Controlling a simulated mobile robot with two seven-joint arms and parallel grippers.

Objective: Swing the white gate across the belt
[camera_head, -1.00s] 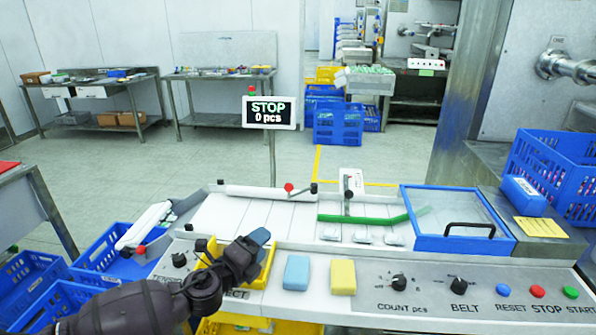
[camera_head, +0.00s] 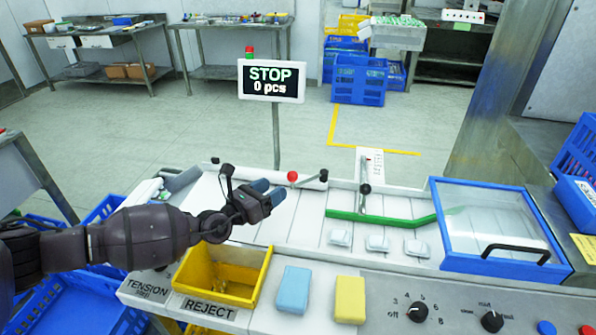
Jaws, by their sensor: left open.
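The white gate (camera_head: 309,182) is a bar lying along the far edge of the white belt (camera_head: 300,222), with a red knob (camera_head: 292,177) on it and a dark end at the right. It lies along the belt, not across it. My left gripper (camera_head: 270,190) is open and empty above the belt's left part, its blue-tipped fingers just left of the red knob and in front of part of the bar. Whether the fingers touch the bar I cannot tell. My right gripper is not in view.
A green guide (camera_head: 375,218) spans the belt, with three small white packets (camera_head: 377,243) near it. A blue-framed clear cover (camera_head: 490,225) stands right. The yellow reject bin (camera_head: 240,285), blue block (camera_head: 293,290) and yellow block (camera_head: 349,299) sit in front. A STOP display (camera_head: 271,80) stands behind.

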